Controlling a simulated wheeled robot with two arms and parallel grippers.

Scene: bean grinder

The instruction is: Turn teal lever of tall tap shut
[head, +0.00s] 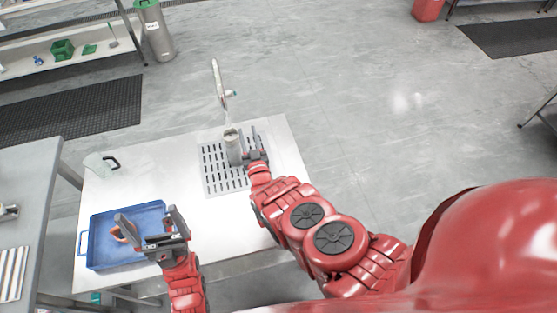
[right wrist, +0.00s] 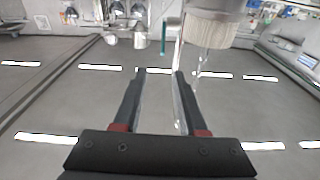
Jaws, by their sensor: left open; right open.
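The tall tap (head: 217,80) rises at the back of the white counter, slim and curved at its top. A small pale bluish lever (head: 231,93) sticks out to its right; its exact setting is too small to tell. My right gripper (head: 254,138) is open beside a grey cylinder (head: 233,150), below and right of the lever. In the right wrist view its fingers (right wrist: 157,72) are apart, with a clear streak like water (right wrist: 181,105) near the right finger. A pale round-ended part (right wrist: 208,30) hangs above that finger. My left gripper (head: 146,216) is open over the blue tray.
The blue tray (head: 97,240) holds an orange-brown item (head: 127,231). A slotted grey drain plate (head: 213,180) lies under the cylinder. A clear vessel with a black handle (head: 101,164) stands at the left. The counter (head: 165,165) between them is bare.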

